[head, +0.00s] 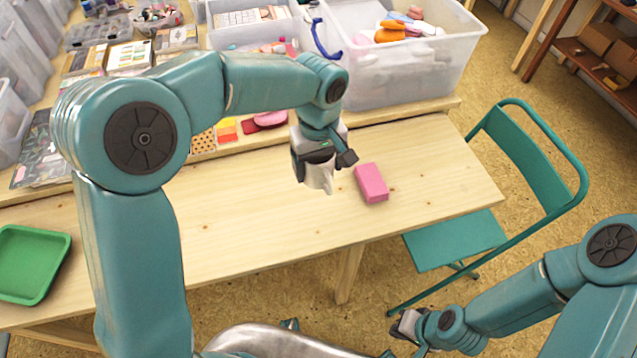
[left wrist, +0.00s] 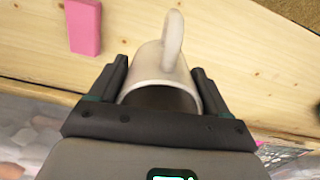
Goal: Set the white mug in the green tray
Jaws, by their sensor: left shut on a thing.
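The white mug (head: 319,177) is between the fingers of my left gripper (head: 326,162), over the middle of the table. In the left wrist view the mug (left wrist: 160,78) sits between both fingers of the gripper (left wrist: 160,88), its handle facing the top of the picture. The gripper is shut on it and hides part of it. I cannot tell whether the mug touches the table. The green tray (head: 30,262) lies empty at the table's left end, well apart from the mug. My right gripper (head: 405,326) is low, in front of the table; its jaws are unclear.
A pink block (head: 371,183) lies just right of the mug; it also shows in the left wrist view (left wrist: 83,27). Clear plastic bins (head: 405,75) and craft supplies fill the back. A green chair (head: 455,240) stands at the right. The table (head: 245,215) is bare between mug and tray.

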